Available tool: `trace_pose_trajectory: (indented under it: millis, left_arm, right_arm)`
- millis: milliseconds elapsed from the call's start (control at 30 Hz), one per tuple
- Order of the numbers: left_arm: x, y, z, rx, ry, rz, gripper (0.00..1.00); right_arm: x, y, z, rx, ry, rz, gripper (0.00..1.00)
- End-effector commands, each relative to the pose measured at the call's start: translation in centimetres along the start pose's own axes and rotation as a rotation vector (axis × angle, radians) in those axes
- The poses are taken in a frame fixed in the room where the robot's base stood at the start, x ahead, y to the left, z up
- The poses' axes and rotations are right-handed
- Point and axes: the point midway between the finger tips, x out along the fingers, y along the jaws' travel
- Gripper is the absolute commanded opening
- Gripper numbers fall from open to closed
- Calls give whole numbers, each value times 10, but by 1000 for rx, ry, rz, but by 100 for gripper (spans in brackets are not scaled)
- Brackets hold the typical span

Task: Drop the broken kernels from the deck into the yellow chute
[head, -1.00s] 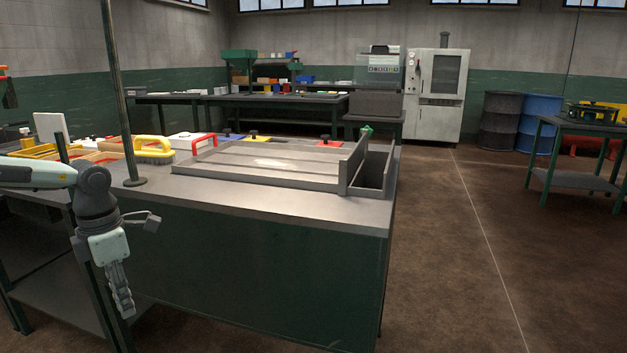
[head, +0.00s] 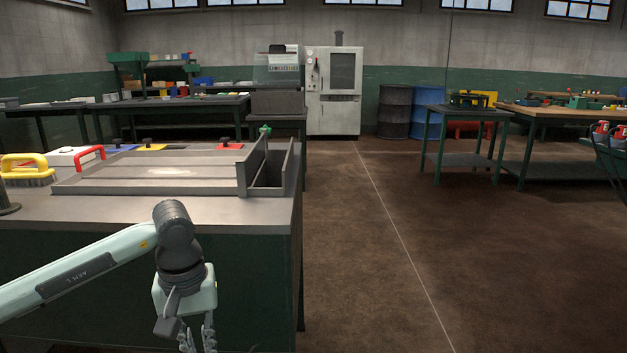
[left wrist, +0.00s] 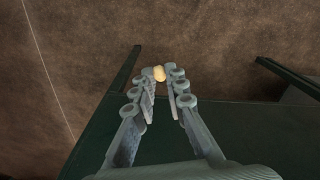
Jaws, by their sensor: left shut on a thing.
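A small pale-yellow kernel (left wrist: 159,73) is between the fingertips of my left gripper (left wrist: 160,76) in the left wrist view. In the head view that gripper (head: 198,343) hangs low in front of the bench, partly cut off by the bottom edge. The kernel does not show there. The grey deck (head: 125,181) lies on the bench top with a pale patch of grains (head: 172,171) on it. A yellow piece (head: 152,147) with a black knob stands behind the deck; I cannot tell if it is the chute's opening. My right gripper is not in view.
A grey upright wall and narrow trough (head: 270,170) close the deck's right end. A yellow-handled brush (head: 27,168) and a red handle (head: 89,154) are at the left. A red piece (head: 230,146) stands behind the deck. The floor right of the bench is open.

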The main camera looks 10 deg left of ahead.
Motion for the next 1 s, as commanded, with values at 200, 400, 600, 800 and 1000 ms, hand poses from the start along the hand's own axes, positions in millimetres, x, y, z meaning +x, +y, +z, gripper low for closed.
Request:
trace_pose_trajectory:
  millis: [200, 400, 600, 800, 1000]
  left_arm:
    - [-15, 43, 9, 350, 0, 2, 6]
    - [-17, 49, 11, 412, -3, 1, 6]
    - [-15, 48, 11, 408, -4, 2, 6]
    - [35, 45, 19, 397, -13, -3, 6]
    - [105, 37, 38, 399, -10, -2, 6]
  right_arm:
    - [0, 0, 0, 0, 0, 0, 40]
    - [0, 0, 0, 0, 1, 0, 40]
    - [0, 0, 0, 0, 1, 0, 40]
    - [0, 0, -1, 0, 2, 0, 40]
    - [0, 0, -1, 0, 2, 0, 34]
